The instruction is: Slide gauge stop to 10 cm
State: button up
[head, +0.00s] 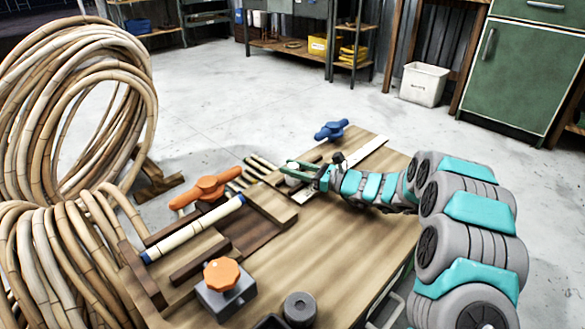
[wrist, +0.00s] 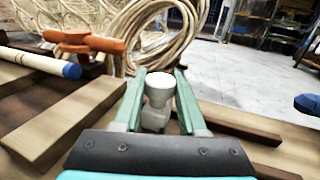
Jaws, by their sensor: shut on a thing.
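The gauge stop is a pale grey-white knob (wrist: 159,92) with a wide round top and a narrower lower part. In the wrist view it stands upright between the two green fingers of my gripper (wrist: 160,88). My gripper (head: 297,170) is shut on it at the far part of the bench in the head view, where the knob (head: 292,180) shows small. A pale strip (head: 372,151), which looks like the gauge scale, runs along the bench beside and partly behind my gripper. Its markings are too small to read, so the stop's position cannot be told.
The wooden bench (head: 345,240) carries a pale rod with blue ends (head: 195,229), an orange clamp handle (head: 205,188), an orange knob (head: 221,274) and a blue handle (head: 331,130). Rattan coils (head: 75,110) stand at left. Wooden blocks lie near my gripper.

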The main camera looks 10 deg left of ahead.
grip_shut()
dwell(0.8)
